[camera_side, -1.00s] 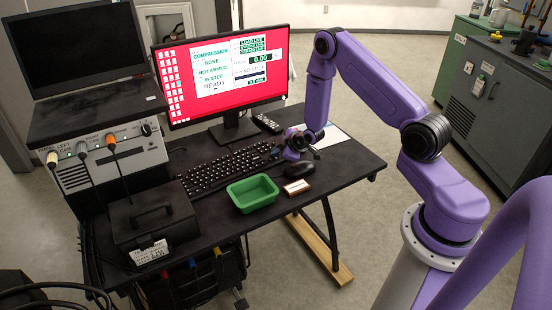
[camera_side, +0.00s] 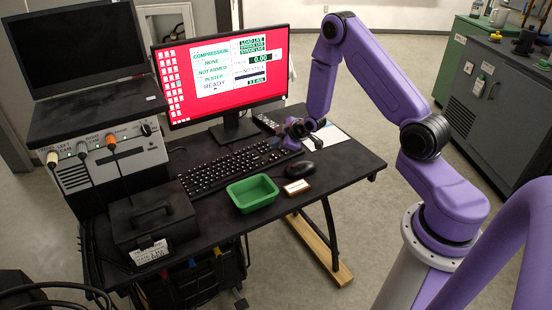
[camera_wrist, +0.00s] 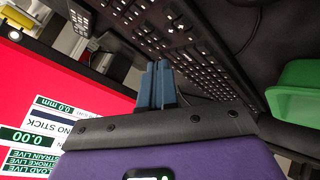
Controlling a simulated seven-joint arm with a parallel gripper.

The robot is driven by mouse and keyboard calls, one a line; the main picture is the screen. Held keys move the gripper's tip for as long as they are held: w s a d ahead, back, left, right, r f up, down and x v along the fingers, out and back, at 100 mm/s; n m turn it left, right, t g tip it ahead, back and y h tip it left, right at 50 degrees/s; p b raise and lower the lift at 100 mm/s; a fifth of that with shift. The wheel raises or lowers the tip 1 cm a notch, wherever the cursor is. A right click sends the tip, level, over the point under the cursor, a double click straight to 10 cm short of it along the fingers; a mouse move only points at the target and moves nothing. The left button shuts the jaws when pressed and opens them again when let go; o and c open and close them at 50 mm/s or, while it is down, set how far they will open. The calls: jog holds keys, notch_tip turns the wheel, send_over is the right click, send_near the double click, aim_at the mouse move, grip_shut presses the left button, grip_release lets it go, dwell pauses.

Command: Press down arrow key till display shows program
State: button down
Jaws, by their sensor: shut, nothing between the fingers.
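The black keyboard (camera_side: 232,168) lies on the desk in front of the monitor; it also fills the top of the wrist view (camera_wrist: 165,40). The arrow keys are too small to make out for certain. The display (camera_side: 225,72) has a red screen with a pale panel reading COMPRESSION, NONE, NOT ARMED, IN STEP and READY. Part of it shows in the wrist view (camera_wrist: 50,110), rotated. My gripper (camera_side: 290,143) is at the keyboard's right end. Its blue-grey fingers (camera_wrist: 157,72) are together and empty over the keyboard; contact with a key cannot be told.
A black mouse (camera_side: 302,169) and a small brown-and-white block (camera_side: 296,188) lie right of the green bin (camera_side: 252,193). A remote (camera_side: 267,123) lies by the monitor stand. A black box (camera_side: 151,219) stands at the desk's left. The desk's right front corner is clear.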

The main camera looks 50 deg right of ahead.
jog(key=shift+r, duration=1)
